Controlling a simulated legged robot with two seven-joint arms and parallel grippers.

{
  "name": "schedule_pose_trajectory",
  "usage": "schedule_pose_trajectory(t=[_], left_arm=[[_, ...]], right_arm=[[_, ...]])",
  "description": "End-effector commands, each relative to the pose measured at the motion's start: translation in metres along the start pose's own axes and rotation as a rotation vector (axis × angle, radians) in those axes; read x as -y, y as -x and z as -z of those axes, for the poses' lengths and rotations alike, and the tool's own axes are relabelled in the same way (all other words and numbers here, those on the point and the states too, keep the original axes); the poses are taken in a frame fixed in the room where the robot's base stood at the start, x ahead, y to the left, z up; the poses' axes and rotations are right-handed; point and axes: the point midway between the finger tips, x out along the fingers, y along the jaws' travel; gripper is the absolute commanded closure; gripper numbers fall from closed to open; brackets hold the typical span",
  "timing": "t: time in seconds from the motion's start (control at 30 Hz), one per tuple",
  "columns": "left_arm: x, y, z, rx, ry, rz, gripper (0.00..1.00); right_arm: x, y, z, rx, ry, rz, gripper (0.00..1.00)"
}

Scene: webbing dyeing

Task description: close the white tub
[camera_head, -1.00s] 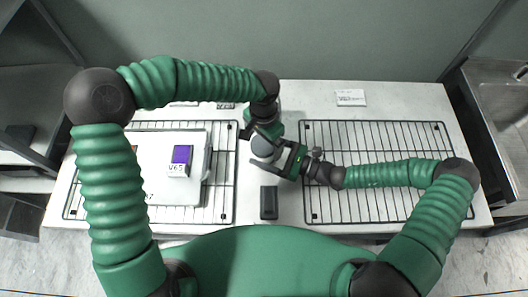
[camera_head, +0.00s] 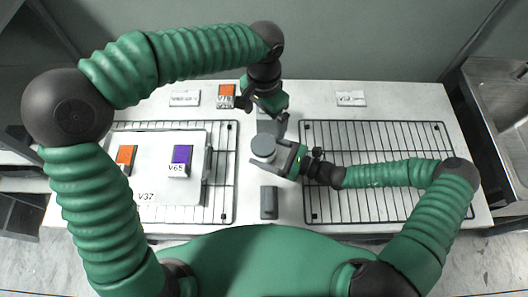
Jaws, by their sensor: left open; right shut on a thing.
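A small round tub with a grey disc-shaped top (camera_head: 263,146) is in the middle of the table, between the two wire racks. Its pale side shows only a little under the top, and the seam is too small to judge. My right gripper (camera_head: 272,158) is shut on the tub from the right, low on its side. My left gripper (camera_head: 268,112) is open, behind the tub and apart from its top. A grey block-like thing (camera_head: 267,127) shows just below the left gripper, partly hidden by it.
A white tray (camera_head: 165,211) with an orange card (camera_head: 126,156) and a purple card (camera_head: 181,160) lies on the left rack (camera_head: 222,215). The right rack (camera_head: 375,140) is empty apart from my arm above it. A grey block (camera_head: 269,203) lies in front of the tub.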

Motion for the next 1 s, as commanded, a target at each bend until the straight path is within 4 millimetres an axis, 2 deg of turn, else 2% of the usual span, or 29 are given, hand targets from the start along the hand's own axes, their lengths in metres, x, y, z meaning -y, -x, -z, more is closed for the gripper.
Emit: schedule_pose_trajectory(t=[0.1,0.13,0.3,0.57,0.67,0.77,1.0], left_arm=[[0.000,0.000,0.000,0.000,0.000,0.000,0.05],[0.000,0.000,0.000,0.000,0.000,0.000,0.05],[0.000,0.000,0.000,0.000,0.000,0.000,0.05],[0.000,-0.001,0.000,0.000,0.000,0.001,0.05],[0.000,-0.003,0.000,0.000,0.000,0.001,0.05],[0.000,-0.006,0.000,0.000,0.000,0.001,0.05],[0.000,-0.017,0.000,0.000,0.000,0.001,0.05]], right_arm=[[0.000,0.000,0.000,0.000,0.000,0.000,1.00],[0.000,0.000,0.000,0.000,0.000,0.000,0.23],[0.000,0.000,0.000,0.000,0.000,0.000,0.01],[0.000,0.001,0.000,0.000,0.000,0.000,0.00],[0.001,0.008,0.001,-0.002,0.002,0.001,0.00],[0.001,0.025,0.002,-0.002,0.003,0.003,0.00],[0.002,0.084,0.003,-0.003,0.002,0.004,0.00]])
